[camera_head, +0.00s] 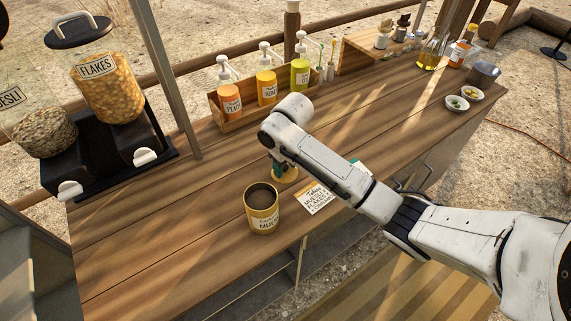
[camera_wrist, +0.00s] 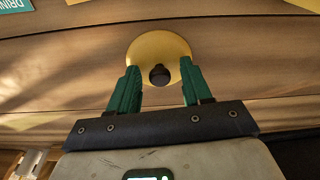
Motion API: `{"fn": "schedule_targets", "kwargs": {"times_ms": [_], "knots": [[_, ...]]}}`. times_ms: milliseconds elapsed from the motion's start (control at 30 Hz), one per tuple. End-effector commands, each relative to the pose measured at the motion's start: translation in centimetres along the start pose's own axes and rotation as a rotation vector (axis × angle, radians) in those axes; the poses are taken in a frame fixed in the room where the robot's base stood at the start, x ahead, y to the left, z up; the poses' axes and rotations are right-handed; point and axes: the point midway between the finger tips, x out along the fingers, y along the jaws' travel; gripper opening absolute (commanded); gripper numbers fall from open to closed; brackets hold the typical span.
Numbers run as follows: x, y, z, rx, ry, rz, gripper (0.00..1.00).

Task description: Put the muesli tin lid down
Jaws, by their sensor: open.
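The muesli tin lid is a round yellow disc with a dark knob; in the wrist view the lid (camera_wrist: 160,48) lies flat on the wooden top, beyond and between my fingertips. In the head view the lid (camera_head: 287,177) shows partly, under my arm's end. My gripper (camera_wrist: 158,82) is open, its two green fingers apart with the knob between them near the tips; I cannot tell whether they touch the lid. It also shows partly in the head view (camera_head: 275,168), mostly hidden by the arm. The yellow muesli tin (camera_head: 262,222) stands upright and uncovered, left of and nearer than the lid.
A printed card (camera_head: 316,198) lies right of the tin. A wooden rack of pump bottles (camera_head: 232,119) stands behind my arm. Flakes and muesli dispensers (camera_head: 105,85) stand at the left. Small bowls (camera_head: 457,103) are at the far right. The wooden top's left front is clear.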

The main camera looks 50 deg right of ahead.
Motion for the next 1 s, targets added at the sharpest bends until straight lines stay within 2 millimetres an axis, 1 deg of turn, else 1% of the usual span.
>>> {"fn": "schedule_targets", "kwargs": {"times_ms": [167, 267, 333, 467, 700, 767, 800, 1000], "knots": [[-0.1, 0.0, 0.0, 0.0, 0.001, 0.0, 0.49], [-0.6, 0.0, -0.1, -0.001, 0.003, -0.001, 0.49], [-1.3, -0.1, -0.1, -0.002, 0.002, -0.001, 0.49], [-3.7, -0.1, -0.1, -0.002, 0.005, -0.001, 0.49], [-8.9, -0.1, -0.2, -0.003, 0.006, 0.0, 0.49], [-10.0, -0.1, -0.1, -0.001, 0.005, 0.0, 0.49], [-11.0, 0.0, -0.1, 0.0, 0.002, 0.001, 0.49], [-12.2, 0.1, -0.1, 0.0, 0.001, 0.0, 0.49]]}}
